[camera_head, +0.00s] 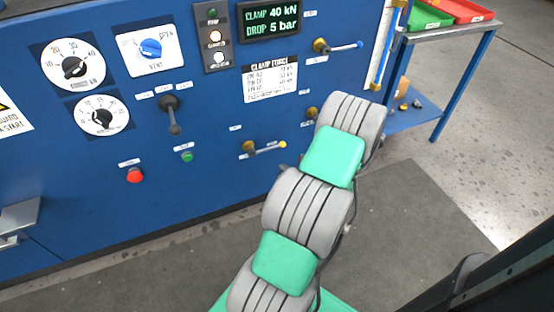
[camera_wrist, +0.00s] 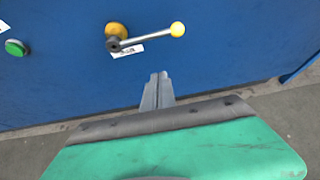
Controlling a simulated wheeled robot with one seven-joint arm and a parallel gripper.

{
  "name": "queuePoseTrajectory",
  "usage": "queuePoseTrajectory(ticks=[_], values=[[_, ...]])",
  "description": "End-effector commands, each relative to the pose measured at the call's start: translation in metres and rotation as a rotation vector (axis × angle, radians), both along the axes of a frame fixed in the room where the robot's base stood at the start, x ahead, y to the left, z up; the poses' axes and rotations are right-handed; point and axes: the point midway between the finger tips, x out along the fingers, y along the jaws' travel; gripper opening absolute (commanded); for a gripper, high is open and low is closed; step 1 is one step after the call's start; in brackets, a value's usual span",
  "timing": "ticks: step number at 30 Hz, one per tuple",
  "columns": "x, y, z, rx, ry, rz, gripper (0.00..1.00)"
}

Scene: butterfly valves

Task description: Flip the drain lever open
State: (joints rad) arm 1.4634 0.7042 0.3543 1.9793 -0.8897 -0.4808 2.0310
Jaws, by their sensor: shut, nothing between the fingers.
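A lever with a brass hub and a yellow ball tip (camera_wrist: 150,38) is on the blue panel in the wrist view. Its metal rod runs right and slightly up from the hub. The same yellow-tipped lever shows low on the panel in the head view (camera_head: 266,148). Its small label is too small to read, so I cannot tell by name that it is the drain lever. My gripper (camera_wrist: 158,76) is shut and empty, below the lever in the wrist view and apart from it in the picture.
A blue-tipped lever (camera_head: 340,46) sits higher on the panel, and another brass fitting (camera_head: 312,113) is partly hidden by my arm. A black lever (camera_head: 171,115), red button (camera_head: 135,175) and green button (camera_wrist: 15,47) are to the left. A side table (camera_head: 440,35) holds bins at right.

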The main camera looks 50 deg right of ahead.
Motion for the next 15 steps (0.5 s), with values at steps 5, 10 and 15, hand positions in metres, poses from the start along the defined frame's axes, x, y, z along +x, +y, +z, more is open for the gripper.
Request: queuePoseTrajectory(ticks=[5,10,15], values=[[0.023,-0.011,-0.018,-0.001,0.000,0.006,0.00],[0.051,-0.027,-0.038,-0.001,0.002,0.007,0.00],[0.075,-0.044,-0.045,-0.004,-0.001,0.004,0.00]])
